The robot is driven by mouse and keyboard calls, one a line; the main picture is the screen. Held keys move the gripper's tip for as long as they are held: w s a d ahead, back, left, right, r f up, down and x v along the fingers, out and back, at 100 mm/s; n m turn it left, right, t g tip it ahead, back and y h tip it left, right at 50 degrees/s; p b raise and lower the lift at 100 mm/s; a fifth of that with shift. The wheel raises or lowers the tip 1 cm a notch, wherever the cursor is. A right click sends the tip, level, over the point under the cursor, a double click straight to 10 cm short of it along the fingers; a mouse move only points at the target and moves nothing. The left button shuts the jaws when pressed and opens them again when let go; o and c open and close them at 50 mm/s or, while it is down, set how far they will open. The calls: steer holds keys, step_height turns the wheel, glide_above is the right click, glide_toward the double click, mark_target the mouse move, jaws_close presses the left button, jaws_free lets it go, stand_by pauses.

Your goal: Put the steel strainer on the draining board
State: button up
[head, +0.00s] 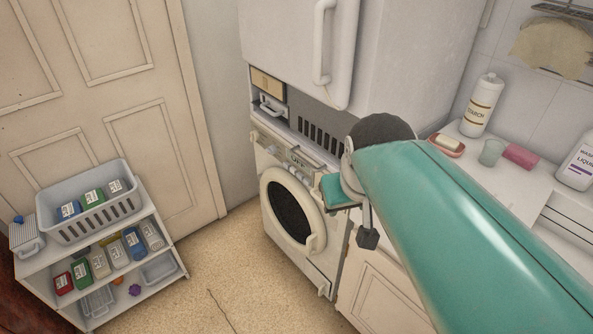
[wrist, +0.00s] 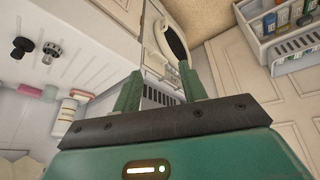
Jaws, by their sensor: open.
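My gripper (wrist: 160,76) shows in the wrist view with its two green fingers apart. No object shows between them, and the washing machine lies beyond the fingertips. In the head view my arm crosses the right side and hides part of the white worktop (head: 505,178).
The washing machine (head: 292,215) stands under a white cabinet (head: 410,45). A soap dish (head: 446,146), a glass (head: 491,152), a pink item (head: 521,156) and bottles (head: 482,104) stand on the worktop. A shelf unit (head: 170,235) with a basket (head: 95,222) is at left. Floor (head: 220,285) between is clear.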

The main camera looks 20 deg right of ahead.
steer(key=s+a+f+t+y, duration=0.1)
steer(key=s+a, duration=0.3)
steer(key=a, duration=0.1)
steer(key=shift+a+f+n, duration=0.15)
steer(key=shift+f+n, duration=0.15)
steer(key=shift+n, duration=0.1)
steer(key=shift+c, duration=0.6)
steer(key=shift+d, duration=0.2)
